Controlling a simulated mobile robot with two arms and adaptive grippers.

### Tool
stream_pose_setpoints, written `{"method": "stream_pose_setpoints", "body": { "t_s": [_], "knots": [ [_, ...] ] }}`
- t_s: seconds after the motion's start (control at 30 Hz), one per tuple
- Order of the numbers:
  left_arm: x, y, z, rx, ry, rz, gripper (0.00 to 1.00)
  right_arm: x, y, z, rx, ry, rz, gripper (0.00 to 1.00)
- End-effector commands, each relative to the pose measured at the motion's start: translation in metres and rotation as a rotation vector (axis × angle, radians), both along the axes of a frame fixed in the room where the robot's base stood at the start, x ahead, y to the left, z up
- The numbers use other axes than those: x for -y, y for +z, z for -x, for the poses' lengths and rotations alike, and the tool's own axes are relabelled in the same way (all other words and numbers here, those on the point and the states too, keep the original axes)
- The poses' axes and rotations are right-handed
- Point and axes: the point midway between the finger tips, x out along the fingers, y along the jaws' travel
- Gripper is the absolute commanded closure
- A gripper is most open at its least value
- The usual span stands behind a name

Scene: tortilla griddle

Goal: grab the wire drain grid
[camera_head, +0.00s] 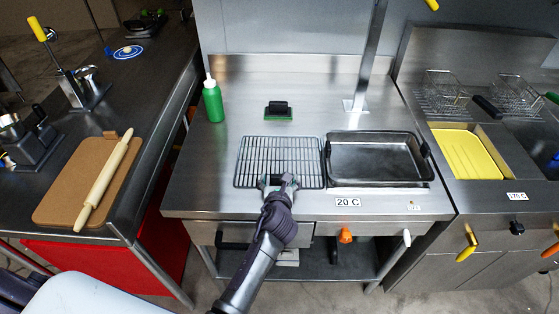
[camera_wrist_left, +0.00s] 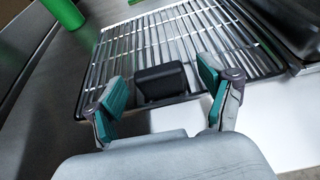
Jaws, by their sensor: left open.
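The wire drain grid (camera_head: 282,155) lies flat on the steel counter, left of the dark rectangular pan. My left gripper (camera_head: 278,181) is at the grid's near edge in the head view. In the left wrist view the grid (camera_wrist_left: 175,42) spreads out ahead of the gripper. A black block (camera_wrist_left: 160,82) at the grid's near edge sits between the two open fingers of my left gripper (camera_wrist_left: 162,92), with gaps on both sides. I cannot tell how deep the fingers reach around it. My right gripper is not in view.
The dark pan (camera_head: 376,158) stands close to the grid's right side. A green bottle (camera_head: 213,101) and a black-and-green scrubber (camera_head: 278,111) are behind it. A rolling pin (camera_head: 104,181) lies on a board at left. Counter left of the grid is clear.

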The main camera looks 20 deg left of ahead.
Motion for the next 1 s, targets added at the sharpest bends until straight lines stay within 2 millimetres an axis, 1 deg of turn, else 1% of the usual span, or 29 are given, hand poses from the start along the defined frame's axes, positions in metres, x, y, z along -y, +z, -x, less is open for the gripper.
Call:
{"method": "stream_pose_setpoints", "body": {
  "t_s": [0.03,0.1,0.33,0.37,0.4,0.67,0.7,0.8,1.0],
  "knots": [
    [-0.0015,-0.0024,-0.0058,0.000,0.001,0.000,0.19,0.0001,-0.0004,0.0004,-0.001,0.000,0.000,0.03],
    [-0.0029,-0.0042,-0.0104,0.001,0.000,0.001,0.19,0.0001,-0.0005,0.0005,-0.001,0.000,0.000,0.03],
    [-0.0034,-0.0057,-0.0117,0.000,-0.001,0.000,0.19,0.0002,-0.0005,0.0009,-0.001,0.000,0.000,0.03],
    [-0.0035,-0.0056,-0.0117,0.000,0.000,0.000,0.20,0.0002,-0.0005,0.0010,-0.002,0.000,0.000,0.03],
    [-0.0034,-0.0055,-0.0116,0.000,0.000,0.000,0.27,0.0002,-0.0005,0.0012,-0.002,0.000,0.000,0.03],
    [-0.0035,-0.0055,-0.0115,0.000,0.000,0.000,0.70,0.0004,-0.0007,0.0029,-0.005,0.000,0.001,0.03],
    [-0.0035,-0.0055,-0.0115,0.000,0.000,0.000,0.77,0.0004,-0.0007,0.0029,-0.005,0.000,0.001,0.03],
    [-0.0035,-0.0056,-0.0114,0.000,0.000,0.000,0.92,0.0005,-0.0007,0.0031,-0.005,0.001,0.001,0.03],
    [-0.0035,-0.0045,-0.0118,0.001,-0.001,0.000,0.92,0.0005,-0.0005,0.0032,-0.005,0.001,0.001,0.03]
  ]
}}
